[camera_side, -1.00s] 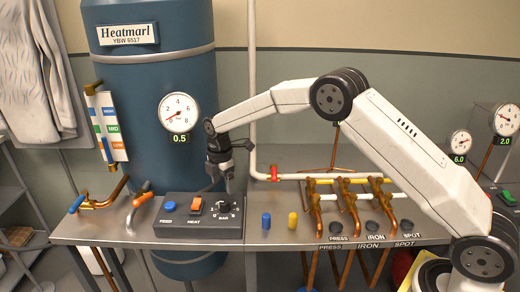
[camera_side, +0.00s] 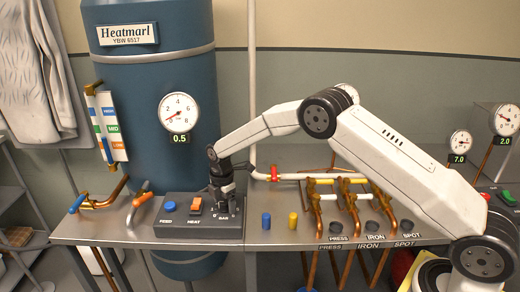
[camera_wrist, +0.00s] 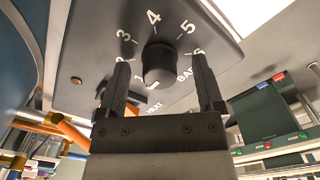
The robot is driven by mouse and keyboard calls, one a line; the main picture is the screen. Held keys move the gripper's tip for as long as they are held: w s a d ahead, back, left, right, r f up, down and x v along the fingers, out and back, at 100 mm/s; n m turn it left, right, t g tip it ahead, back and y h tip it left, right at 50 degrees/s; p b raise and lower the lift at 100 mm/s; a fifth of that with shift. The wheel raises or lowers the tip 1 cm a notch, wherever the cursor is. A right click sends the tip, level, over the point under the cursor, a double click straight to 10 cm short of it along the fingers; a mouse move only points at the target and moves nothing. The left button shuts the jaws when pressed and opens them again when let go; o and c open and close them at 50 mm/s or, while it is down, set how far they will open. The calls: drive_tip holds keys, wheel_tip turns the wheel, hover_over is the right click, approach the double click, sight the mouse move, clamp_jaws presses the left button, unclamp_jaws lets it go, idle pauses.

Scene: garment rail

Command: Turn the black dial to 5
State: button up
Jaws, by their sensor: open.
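The black dial (camera_wrist: 158,65) is on the grey control box (camera_side: 172,229), at its right end above the word BAR. My gripper (camera_wrist: 159,72) is open, with one finger on each side of the dial and a gap at both sides. In the side view my gripper (camera_side: 224,207) is low over the box and hides most of the dial. The boiler gauge (camera_side: 179,112) reads 0.5.
A blue button (camera_side: 170,206) and an orange HEAT switch (camera_side: 196,204) are left of the dial on the box. Copper pipes with valves (camera_side: 350,195) stand further right, under my arm.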

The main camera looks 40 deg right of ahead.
drive_tip(key=shift+f, duration=0.15)
clamp_jaws()
